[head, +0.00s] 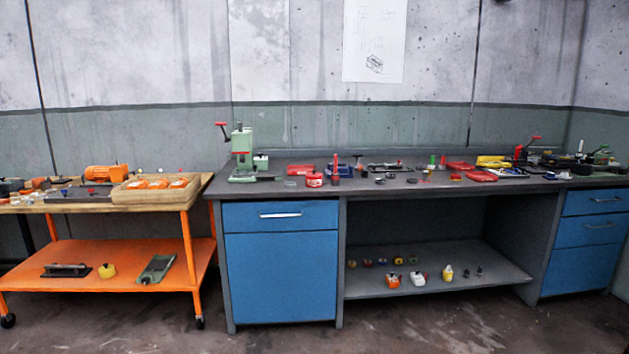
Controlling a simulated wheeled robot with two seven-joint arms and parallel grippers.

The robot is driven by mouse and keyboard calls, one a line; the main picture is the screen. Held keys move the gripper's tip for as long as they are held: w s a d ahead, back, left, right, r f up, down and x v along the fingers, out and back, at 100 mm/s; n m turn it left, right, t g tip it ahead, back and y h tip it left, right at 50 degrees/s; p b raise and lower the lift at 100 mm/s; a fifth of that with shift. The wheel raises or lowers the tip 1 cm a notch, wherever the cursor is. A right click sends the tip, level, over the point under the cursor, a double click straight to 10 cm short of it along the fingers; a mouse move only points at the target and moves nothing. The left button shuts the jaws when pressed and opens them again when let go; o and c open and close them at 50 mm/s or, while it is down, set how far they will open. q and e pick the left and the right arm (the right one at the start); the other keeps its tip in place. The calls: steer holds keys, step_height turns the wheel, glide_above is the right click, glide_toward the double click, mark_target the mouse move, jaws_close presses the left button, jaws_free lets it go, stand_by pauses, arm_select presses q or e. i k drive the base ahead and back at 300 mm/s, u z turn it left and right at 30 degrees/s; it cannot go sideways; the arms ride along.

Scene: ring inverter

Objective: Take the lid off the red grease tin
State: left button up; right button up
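A small round red tin (314,179) stands near the front edge of the dark workbench (400,188), right of the green press. It looks like the red grease tin, with a paler patch on its side. It is too small to tell how its lid sits. Neither of my grippers shows in the head view.
A green press (242,155) with a red handle stands left of the tin. A red box (300,169) lies close behind it. Several tools and red trays (481,175) crowd the bench to the right. An orange cart (95,262) stands at the left. The floor in front is clear.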

mark_target(313, 174)
steer(key=z, duration=0.4)
steer(key=k, duration=0.5)
steer(key=z, duration=0.7)
steer(key=i, duration=2.95)
steer(key=u, duration=1.6)
steer(key=i, duration=1.5)
steer(key=u, duration=1.25)
